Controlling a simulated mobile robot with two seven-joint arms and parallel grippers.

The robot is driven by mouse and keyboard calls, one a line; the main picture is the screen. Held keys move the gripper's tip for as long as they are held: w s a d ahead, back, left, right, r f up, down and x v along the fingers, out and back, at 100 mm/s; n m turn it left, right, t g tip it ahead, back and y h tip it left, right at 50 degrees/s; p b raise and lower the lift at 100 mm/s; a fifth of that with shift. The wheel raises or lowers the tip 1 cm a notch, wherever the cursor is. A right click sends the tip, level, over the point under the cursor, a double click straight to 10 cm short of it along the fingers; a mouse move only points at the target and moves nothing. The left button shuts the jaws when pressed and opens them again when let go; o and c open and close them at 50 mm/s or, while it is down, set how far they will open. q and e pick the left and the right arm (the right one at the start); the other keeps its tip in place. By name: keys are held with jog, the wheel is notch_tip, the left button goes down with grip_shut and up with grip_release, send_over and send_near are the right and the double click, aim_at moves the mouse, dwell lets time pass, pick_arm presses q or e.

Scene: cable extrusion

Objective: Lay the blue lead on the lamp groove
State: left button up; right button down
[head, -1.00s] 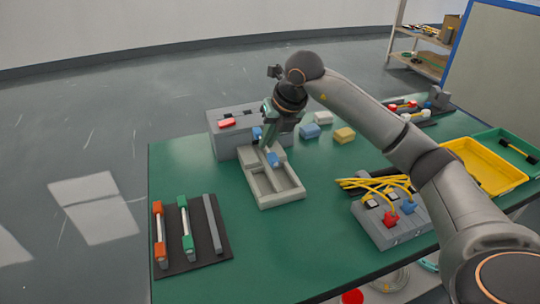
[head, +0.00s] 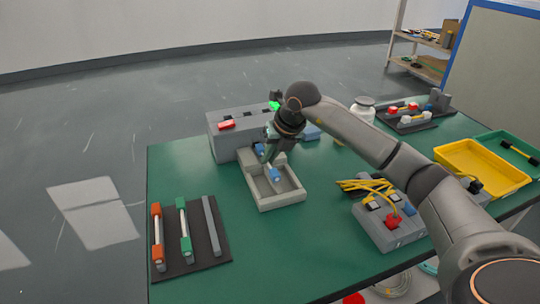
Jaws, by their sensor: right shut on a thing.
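The blue lead shows as two blue ends, one (head: 275,174) over the pale grey open-topped fixture (head: 292,197) and one (head: 259,149) by the front of the grey box. Its middle is hidden by my right gripper (head: 269,157). The right gripper points down and is shut on the lead at the back end of the fixture. I cannot tell whether the lead touches the fixture or which groove lies under it. The grey box (head: 228,148) has a red piece (head: 227,124) and a bright green piece (head: 274,105) on top. My left gripper is not in view.
A black mat (head: 202,263) with several bars lies front left. A grey block (head: 391,236) with yellow cables, a yellow tray (head: 502,186), a blue block (head: 311,132) and a white jar (head: 363,108) stand to the right. Table between fixture and mat is clear.

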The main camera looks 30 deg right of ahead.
jog(key=shift+f, duration=0.45)
jog(key=c, duration=1)
grip_release()
jog(key=shift+d+r, duration=0.1)
jog(key=shift+r, duration=0.25)
pick_arm(q)
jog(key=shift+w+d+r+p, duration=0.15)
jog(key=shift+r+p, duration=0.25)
jog(key=shift+p, duration=0.1)
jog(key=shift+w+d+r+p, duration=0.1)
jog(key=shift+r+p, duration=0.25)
jog(key=shift+p, duration=0.15)
pick_arm(e)
jog(key=a+v, duration=0.1)
jog(key=v, duration=1.1)
jog(key=shift+d+r, duration=0.25)
jog(key=shift+d, duration=0.2)
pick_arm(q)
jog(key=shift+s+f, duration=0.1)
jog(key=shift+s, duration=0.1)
pick_arm(e)
jog(key=shift+s, duration=0.1)
